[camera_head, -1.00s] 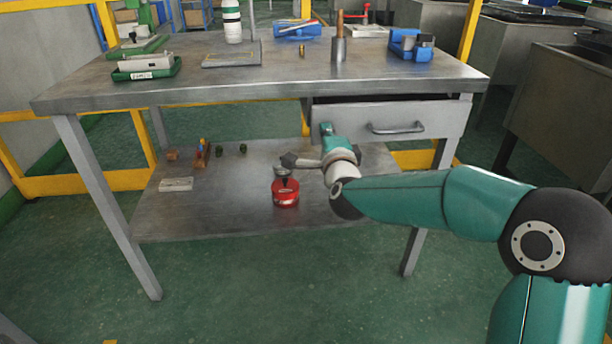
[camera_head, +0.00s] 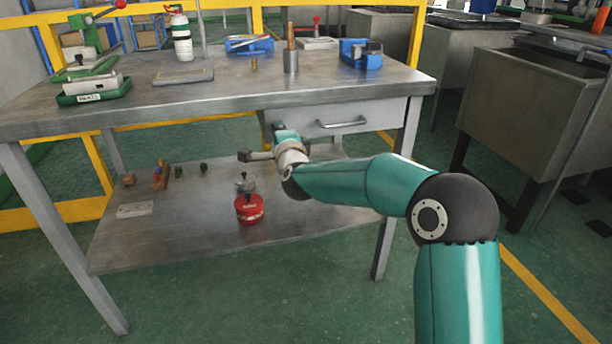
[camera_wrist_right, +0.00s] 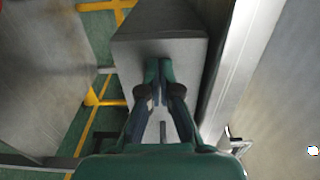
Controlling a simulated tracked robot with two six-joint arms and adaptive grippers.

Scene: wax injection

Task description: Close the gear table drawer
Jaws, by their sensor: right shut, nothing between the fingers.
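The gear table (camera_head: 210,101) fills the left and middle of the head view. Its grey drawer (camera_head: 375,112) sits under the right part of the top. Its front shows just below the table edge with no dark opening above it, so it looks shut or nearly so. The bar handle (camera_head: 342,124) is on that front. My right gripper (camera_head: 258,155) is below and left of the handle, not holding it. In the right wrist view its fingers (camera_wrist_right: 158,72) are together and empty, in front of a grey box-like face; contact cannot be told. My left gripper is out of view.
A red canister (camera_head: 249,210) and small parts stand on the lower shelf (camera_head: 170,235), below my right gripper. Grey tanks (camera_head: 525,110) stand at right. The floor in front is clear.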

